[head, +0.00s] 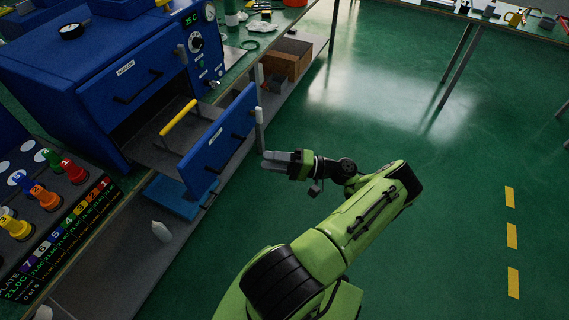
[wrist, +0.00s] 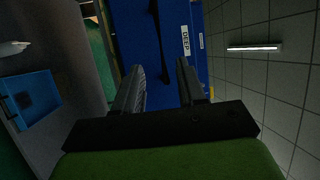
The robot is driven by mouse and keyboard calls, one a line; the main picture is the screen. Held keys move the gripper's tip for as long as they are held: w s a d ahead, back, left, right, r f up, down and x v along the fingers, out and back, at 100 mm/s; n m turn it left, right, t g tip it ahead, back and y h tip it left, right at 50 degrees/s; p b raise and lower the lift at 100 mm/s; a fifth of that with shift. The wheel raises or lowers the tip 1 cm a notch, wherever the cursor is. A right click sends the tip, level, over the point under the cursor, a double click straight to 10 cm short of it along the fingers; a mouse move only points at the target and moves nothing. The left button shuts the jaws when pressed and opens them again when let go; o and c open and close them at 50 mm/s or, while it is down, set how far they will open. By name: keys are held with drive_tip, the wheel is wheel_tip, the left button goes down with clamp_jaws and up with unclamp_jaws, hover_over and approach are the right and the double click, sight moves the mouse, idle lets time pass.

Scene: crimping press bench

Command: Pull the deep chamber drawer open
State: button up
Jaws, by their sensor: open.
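The deep drawer's blue front panel (head: 220,142) stands out from the blue machine in the head view, with the tray space open behind it. In the wrist view the blue front (wrist: 140,30) fills the middle, with a white label reading DEEP (wrist: 185,40) and a dark handle (wrist: 161,45). My gripper (head: 268,160) is to the right of the panel, fingers pointing at it. In the wrist view my gripper (wrist: 160,70) is open, with the handle ahead between the fingertips. Nothing is held, and a gap to the panel shows in the head view.
A closed upper front (head: 125,85) with a dark handle is above. A yellow bar (head: 178,118) lies behind the drawer front. A blue tray (head: 172,196) is below, also in the wrist view (wrist: 32,98). Coloured pegs (head: 50,175) stand at left. The green floor at right is clear.

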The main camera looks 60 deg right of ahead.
drive_tip(key=v, duration=0.4)
drive_tip(key=shift+s+d+b, duration=0.1)
drive_tip(key=shift+s+b, duration=0.1)
drive_tip(key=shift+b, duration=0.2)
